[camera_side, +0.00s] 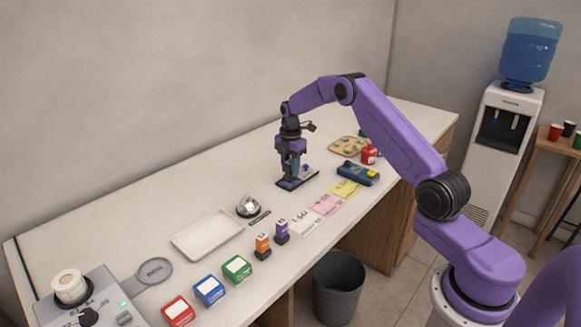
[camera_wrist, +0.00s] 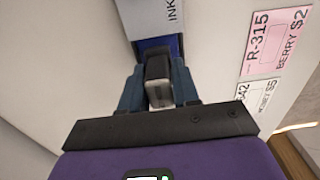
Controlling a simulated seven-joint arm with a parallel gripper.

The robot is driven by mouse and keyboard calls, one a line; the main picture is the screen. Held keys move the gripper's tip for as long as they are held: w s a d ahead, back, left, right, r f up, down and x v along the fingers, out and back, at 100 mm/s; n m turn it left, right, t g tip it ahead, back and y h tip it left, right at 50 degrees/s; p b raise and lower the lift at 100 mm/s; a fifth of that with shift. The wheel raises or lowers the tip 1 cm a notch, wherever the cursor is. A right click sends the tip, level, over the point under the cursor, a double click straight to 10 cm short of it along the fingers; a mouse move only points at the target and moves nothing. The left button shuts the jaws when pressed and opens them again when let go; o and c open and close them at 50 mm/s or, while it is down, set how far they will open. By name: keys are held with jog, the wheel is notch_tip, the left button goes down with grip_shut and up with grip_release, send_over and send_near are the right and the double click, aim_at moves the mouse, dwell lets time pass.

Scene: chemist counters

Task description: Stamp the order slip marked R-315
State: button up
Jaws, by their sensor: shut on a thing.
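My gripper (camera_wrist: 158,92) is shut on a dark grey stamp handle (camera_wrist: 158,68). In the side view my gripper (camera_side: 290,174) points down at a dark blue ink pad (camera_side: 297,184); the pad's lid, lettered INK, shows in the wrist view (camera_wrist: 150,18). The stamp's lower end is hidden, so I cannot tell whether it touches the pad. The pink R-315 slip (camera_side: 327,204) lies flat, in front of and right of the pad; it reads "R-315 BERRY $2" in the wrist view (camera_wrist: 275,42). A white slip (camera_side: 305,222) and a yellow slip (camera_side: 346,189) lie on either side of it.
Orange (camera_side: 262,245) and purple (camera_side: 282,231) stamps stand left of the slips. An empty-looking tray (camera_side: 183,242) and domed object (camera_side: 248,206) lie left. The counter's back strip (camera_side: 150,200) is clear.

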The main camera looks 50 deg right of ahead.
jog(key=shift+f, duration=0.55)
dwell(0.9)
jog(key=shift+r, duration=0.15)
jog(key=shift+r, duration=3.4)
jog(key=s+a+f, duration=0.1)
jog(key=s, duration=1.5)
jog(key=shift+a+f, duration=0.15)
jog(key=shift+f, duration=2.8)
jog(key=shift+f, duration=0.5)
jog(key=shift+r, duration=0.1)
